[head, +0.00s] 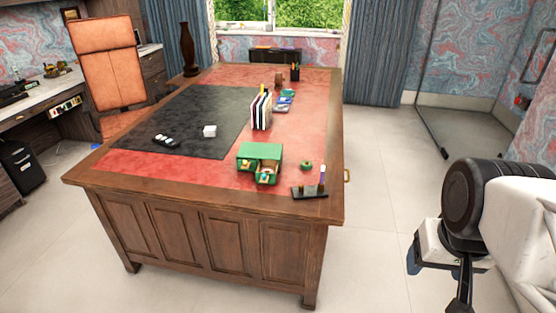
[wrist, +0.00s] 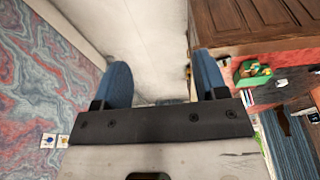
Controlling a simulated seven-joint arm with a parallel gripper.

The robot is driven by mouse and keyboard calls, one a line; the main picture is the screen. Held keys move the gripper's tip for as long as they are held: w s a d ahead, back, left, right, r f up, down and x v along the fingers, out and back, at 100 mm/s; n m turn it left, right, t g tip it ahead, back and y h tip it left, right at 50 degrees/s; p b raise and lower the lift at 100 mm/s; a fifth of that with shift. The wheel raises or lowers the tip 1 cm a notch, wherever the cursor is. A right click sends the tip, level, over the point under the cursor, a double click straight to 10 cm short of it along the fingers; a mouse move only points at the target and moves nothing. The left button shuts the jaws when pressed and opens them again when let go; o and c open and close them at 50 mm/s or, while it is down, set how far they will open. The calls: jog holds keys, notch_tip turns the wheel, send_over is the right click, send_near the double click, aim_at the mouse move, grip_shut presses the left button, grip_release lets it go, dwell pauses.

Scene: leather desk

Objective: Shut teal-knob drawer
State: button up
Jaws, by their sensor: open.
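A small green drawer box (head: 260,152) stands on the red leather near the front right of the desk. It has two drawers side by side at its front. The right drawer (head: 267,176) is pulled out and has small things in or at it; the left one looks closed. The knob colours are too small to tell surely. The green box also shows in the wrist view (wrist: 254,72), at the right. My gripper (wrist: 163,78) is open and empty, with blue fingers spread. In the head view it is at the lower right, off the desk and far from the box.
The wooden desk (head: 215,205) has a raised edge facing me. The floor right of the desk is clear.

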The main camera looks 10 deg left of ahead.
jog(key=shift+w+a+r, duration=0.1)
jog(key=shift+w, duration=0.3)
jog(key=c, duration=0.4)
jog(key=w+n, duration=0.2)
jog(key=w+a, duration=0.1)
jog(key=shift+w+r+n, duration=0.25)
jog(key=shift+w+n, duration=0.05)
jog(key=shift+n, duration=0.1)
grip_shut()
jog(key=w+a+f+n, duration=0.1)
jog(key=w+a+n, duration=0.4)
jog(key=w, duration=0.2)
jog(key=w+a+n+h, duration=0.1)
jog(key=w+a+n, duration=0.35)
jog(key=w, duration=0.35)
jog(key=w+a+f+n, duration=0.1)
jog(key=w+a+n, duration=0.35)
jog(key=w, duration=0.25)
jog(key=w+a+f+n, duration=0.5)
jog(key=a, duration=0.4)
jog(key=w+a+f+n+t, duration=0.1)
jog(key=w+a+f+n, duration=0.4)
jog(key=a, duration=0.4)
jog(key=w+a+f+n, duration=0.5)
jog(key=w+a+n, duration=0.1)
jog(key=a, duration=0.4)
jog(key=shift+f+n+t, duration=0.15)
jog(key=shift+n+t, duration=0.25)
jog(key=shift+n, duration=0.2)
